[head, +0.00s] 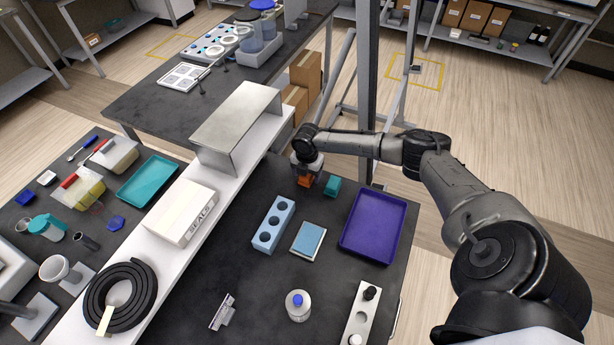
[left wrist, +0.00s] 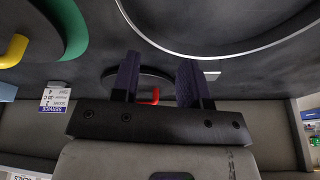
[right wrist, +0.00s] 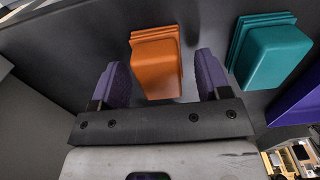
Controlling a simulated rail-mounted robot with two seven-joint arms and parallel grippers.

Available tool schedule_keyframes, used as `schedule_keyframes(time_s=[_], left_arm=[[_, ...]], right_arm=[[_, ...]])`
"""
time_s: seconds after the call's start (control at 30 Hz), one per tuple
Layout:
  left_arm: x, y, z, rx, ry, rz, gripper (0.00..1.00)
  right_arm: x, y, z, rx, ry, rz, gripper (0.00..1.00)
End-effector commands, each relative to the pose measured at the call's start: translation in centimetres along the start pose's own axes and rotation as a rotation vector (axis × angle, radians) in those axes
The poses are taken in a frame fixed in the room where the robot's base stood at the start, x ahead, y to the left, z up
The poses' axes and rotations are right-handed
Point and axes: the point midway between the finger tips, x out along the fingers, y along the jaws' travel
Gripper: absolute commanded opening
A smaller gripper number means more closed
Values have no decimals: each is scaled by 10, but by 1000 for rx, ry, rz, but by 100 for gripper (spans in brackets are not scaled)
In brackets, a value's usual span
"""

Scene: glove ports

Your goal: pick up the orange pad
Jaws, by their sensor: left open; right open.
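The orange pad (head: 305,181) is a small block with a stepped base on the dark table in the head view, partly hidden by my right gripper (head: 302,172). In the right wrist view the orange pad (right wrist: 156,64) shows ahead of and between the two purple fingers of my right gripper (right wrist: 164,82). The fingers are apart and nothing is held. A teal pad (head: 332,186) of like shape stands just right of it, also in the right wrist view (right wrist: 270,52). My left gripper (left wrist: 157,80) is open and empty; it is not in the head view.
A purple tray (head: 374,226) lies right of the pads. A blue block with holes (head: 268,225), a blue-topped pad (head: 308,240) and a bottle (head: 298,305) stand nearer. A white ledge with a metal cover (head: 236,120) runs along the left.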

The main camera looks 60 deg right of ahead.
Motion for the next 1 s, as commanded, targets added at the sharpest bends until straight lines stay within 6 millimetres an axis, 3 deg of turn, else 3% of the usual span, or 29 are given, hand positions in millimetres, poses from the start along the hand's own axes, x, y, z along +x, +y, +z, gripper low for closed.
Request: schedule_keyframes(time_s=[0.17, 0.77, 1.0], left_arm=[[0, -2, 0, 7, -1, -5, 41], [0, -1, 0, 3, 0, -3, 41], [0, 1, 0, -4, 1, 3, 41]], right_arm=[[0, 0, 0, 0, 0, 0, 69], [-1, 0, 0, 0, 0, 0, 13], [-2, 0, 0, 1, 0, 0, 13]])
